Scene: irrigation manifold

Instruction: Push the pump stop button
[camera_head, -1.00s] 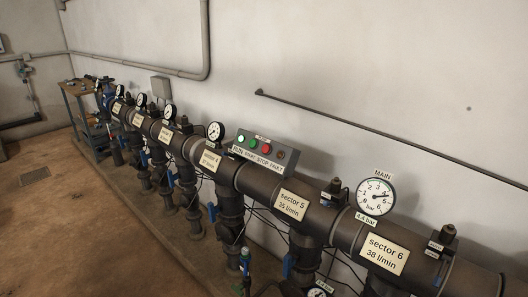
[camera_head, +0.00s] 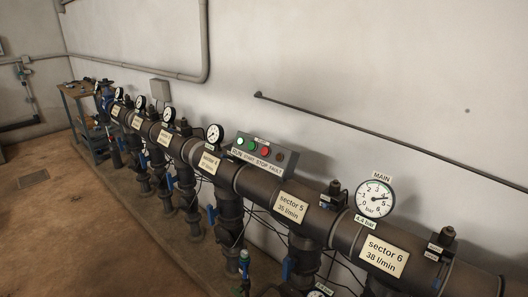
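The pump control box (camera_head: 262,153) is a grey panel fixed behind the big manifold pipe, near the middle of the head view. Its label strip reads RUN, START, STOP, FAULT. The red stop button (camera_head: 265,152) sits right of the green start button (camera_head: 251,146). A pale run lamp (camera_head: 240,141) is at the left end and a dark fault lamp (camera_head: 280,157) at the right end. Neither of my grippers shows in the view.
The dark manifold pipe (camera_head: 236,178) runs diagonally in front of the box, with valves below. A main gauge (camera_head: 374,198) stands on the right and a smaller gauge (camera_head: 215,133) just left of the box. A workbench (camera_head: 88,125) stands at far left.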

